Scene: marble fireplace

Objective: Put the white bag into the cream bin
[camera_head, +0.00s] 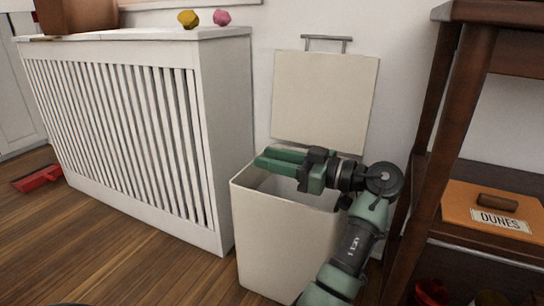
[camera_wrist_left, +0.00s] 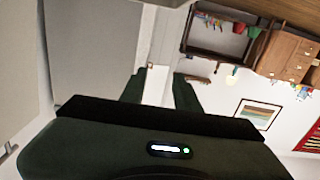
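The cream bin (camera_head: 285,245) stands on the floor between the white slatted cabinet and the dark wooden shelf. Its lid (camera_head: 325,95) is raised upright against the wall, so the bin's mouth is open. My left gripper (camera_head: 262,157) is over the bin's mouth, with its green fingers pointing left. In the left wrist view, its two fingers (camera_wrist_left: 158,88) stand apart with a pale patch visible between them; I cannot tell what that patch is. I cannot make out the white bag in either view. The bin's inside is partly hidden by the gripper. My right gripper does not show.
The white slatted cabinet (camera_head: 120,120) stands left of the bin, with a yellow object (camera_head: 188,19) and a pink object (camera_head: 221,17) on top. The dark wooden shelf (camera_head: 440,130) is close on the right and holds an orange box (camera_head: 490,215). A red object (camera_head: 37,178) lies far left.

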